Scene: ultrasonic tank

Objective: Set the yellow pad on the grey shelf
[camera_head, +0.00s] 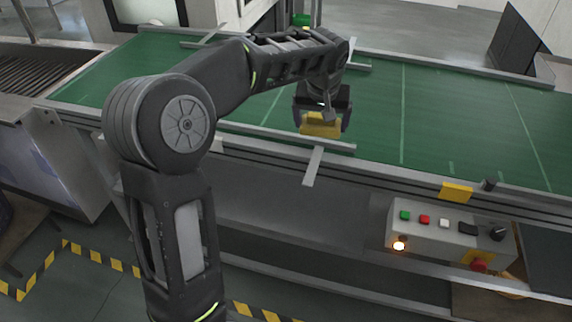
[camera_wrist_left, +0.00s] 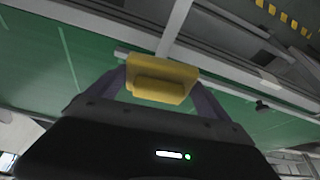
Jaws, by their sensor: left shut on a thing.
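The yellow pad (camera_head: 318,129) is between the fingers of my left gripper (camera_head: 322,118) in the head view, over the front part of the green belt. The left wrist view shows the same pad (camera_wrist_left: 162,80) as a stepped yellow block, with the fingers of my left gripper (camera_wrist_left: 160,95) shut on its two sides. I cannot tell the pad's exact height above the belt. A grey ledge-like surface (camera_head: 280,183) runs along the conveyor's front below the belt; I cannot tell whether it is the grey shelf. My right gripper is not in view.
The green belt (camera_head: 440,115) is mostly clear, with metal rails (camera_head: 285,135) along its edges. A grey bracket (camera_head: 313,166) sticks out at the front. A control box (camera_head: 445,232) with coloured buttons stands front right. A yellow plate (camera_head: 456,191) sits on the front rail.

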